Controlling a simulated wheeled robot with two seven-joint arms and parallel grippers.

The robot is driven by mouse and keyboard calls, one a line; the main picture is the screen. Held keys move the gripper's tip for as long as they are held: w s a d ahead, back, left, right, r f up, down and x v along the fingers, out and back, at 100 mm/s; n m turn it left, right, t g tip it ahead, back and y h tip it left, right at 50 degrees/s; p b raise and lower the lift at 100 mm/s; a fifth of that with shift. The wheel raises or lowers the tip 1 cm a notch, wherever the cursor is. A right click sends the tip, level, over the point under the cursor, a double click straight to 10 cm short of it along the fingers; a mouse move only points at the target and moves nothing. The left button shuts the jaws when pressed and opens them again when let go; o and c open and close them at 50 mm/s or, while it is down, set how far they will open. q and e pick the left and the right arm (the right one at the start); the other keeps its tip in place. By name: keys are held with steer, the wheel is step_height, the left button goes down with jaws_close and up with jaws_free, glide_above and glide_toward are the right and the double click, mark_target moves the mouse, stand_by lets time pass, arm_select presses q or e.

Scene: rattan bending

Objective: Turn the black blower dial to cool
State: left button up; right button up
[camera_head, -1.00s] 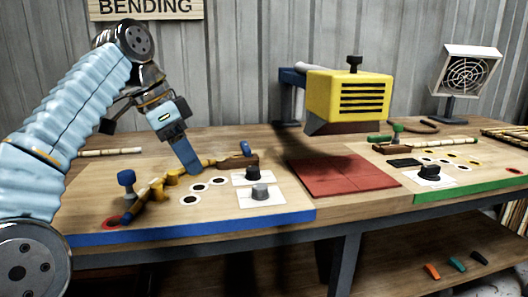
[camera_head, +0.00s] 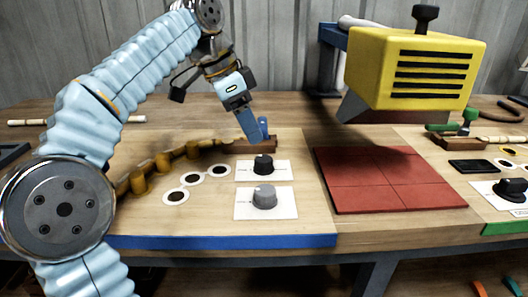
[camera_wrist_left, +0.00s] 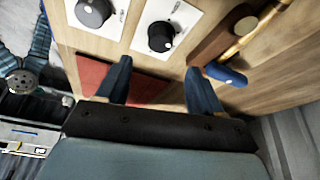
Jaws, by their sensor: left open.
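A black dial (camera_head: 263,164) with a pale mark stands on a white card on the left board, behind a grey dial (camera_head: 265,197) on its own card. The left wrist view shows the black dial (camera_wrist_left: 160,37) and the grey dial (camera_wrist_left: 93,12). My left gripper (camera_head: 250,131) is above the board's back part, just behind and left of the black dial. In the left wrist view its fingers (camera_wrist_left: 157,68) are apart and empty, with the black dial beyond the tips. The card lettering is too small to read. My right gripper is not in view.
A blue lever (camera_head: 263,126) on a wooden block stands close to my left fingers. Bent rattan (camera_head: 190,150) runs along pegs to the left. A yellow box (camera_head: 415,70) overhangs a red mat (camera_head: 385,180). Another black dial (camera_head: 511,189) is on the right board.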

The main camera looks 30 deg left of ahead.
mark_target(264, 158)
arm_select(q)
steer(key=x, duration=0.8)
steer(key=shift+d+f, duration=0.1)
steer(key=shift+f, duration=0.05)
steer(key=c, duration=1.1)
steer(key=shift+o, duration=0.2)
steer(key=shift+n, duration=0.3)
steer(key=n+y, duration=0.1)
steer(key=n, duration=0.1)
steer(key=n+t+y, duration=0.1)
steer(key=n, duration=0.2)
steer(key=shift+d, duration=0.1)
steer(key=n+y, duration=0.2)
steer(key=n, duration=0.4)
